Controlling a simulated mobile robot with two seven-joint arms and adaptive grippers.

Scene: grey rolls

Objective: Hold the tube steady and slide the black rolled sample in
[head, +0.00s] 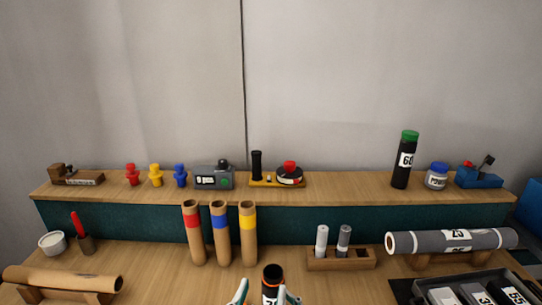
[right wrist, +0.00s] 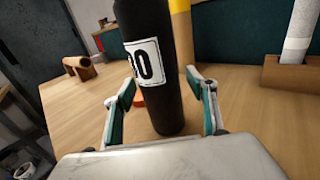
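A black tube with an orange rim and a white number label (head: 271,274) stands upright at the bottom middle of the head view, its lower part cut off. In the right wrist view the black labelled cylinder (right wrist: 160,85) stands on the table between my right gripper's (right wrist: 162,88) spread fingers, with gaps beside it; that gripper is open. White-and-teal fingertips show beside the tube at the bottom edge of the head view. No separate black sample can be made out.
Red, blue and yellow-banded brown tubes (head: 220,235) stand behind. A wooden rack with grey rolls (head: 341,262) and a large grey roll (head: 420,241) are to the right. A brown roll (head: 62,281) lies left. Something orange (right wrist: 138,99) sits behind the cylinder.

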